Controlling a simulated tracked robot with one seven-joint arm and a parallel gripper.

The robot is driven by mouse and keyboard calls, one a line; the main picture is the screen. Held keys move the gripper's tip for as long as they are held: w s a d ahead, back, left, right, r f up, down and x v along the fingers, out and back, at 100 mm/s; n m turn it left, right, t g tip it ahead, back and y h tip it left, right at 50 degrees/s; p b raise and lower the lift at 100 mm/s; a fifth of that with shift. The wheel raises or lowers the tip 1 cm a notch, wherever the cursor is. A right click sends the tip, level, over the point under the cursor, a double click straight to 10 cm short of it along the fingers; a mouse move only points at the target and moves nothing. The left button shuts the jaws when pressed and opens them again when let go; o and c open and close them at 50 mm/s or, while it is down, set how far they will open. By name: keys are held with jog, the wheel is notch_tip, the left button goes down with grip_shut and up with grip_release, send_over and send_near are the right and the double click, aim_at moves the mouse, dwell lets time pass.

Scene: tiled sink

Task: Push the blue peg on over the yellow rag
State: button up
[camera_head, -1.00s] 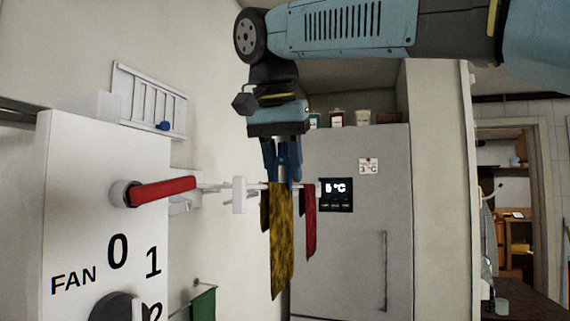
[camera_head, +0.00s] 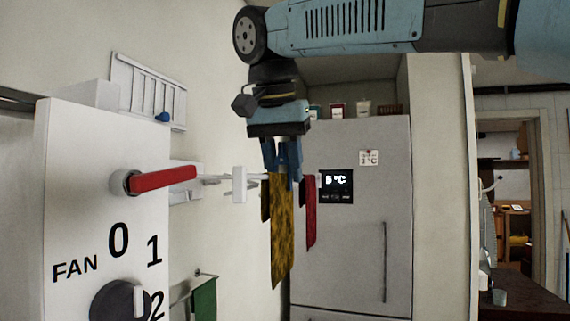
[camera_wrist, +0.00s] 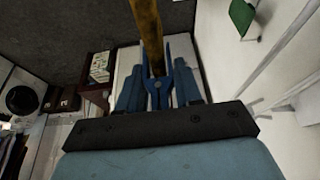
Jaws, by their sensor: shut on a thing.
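My gripper (camera_head: 283,170) points down over the rail and is shut on the blue peg. In the wrist view the peg (camera_wrist: 160,87) sits between my gripper's blue fingers (camera_wrist: 160,95), with its two prongs spread apart. The yellow rag (camera_head: 281,235) hangs long and mottled from the rail in the head view. It also shows in the wrist view (camera_wrist: 147,30), with its top edge between the peg's prongs. In the head view blue tips overlap the rag's top; peg and fingers are hard to tell apart there.
A red rag (camera_head: 311,215) hangs close to the right of the yellow one. The thin white rail (camera_head: 212,178) comes from the left wall. A red handle (camera_head: 163,179) sticks out from the fan panel (camera_head: 75,190). A grey fridge (camera_head: 358,240) stands behind.

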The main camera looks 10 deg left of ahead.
aim_at(284, 143)
jog(key=shift+f, duration=0.5)
dwell(0.4)
jog(key=o, duration=1.1)
jog(key=shift+r, duration=3.45)
jog(key=shift+d, duration=0.1)
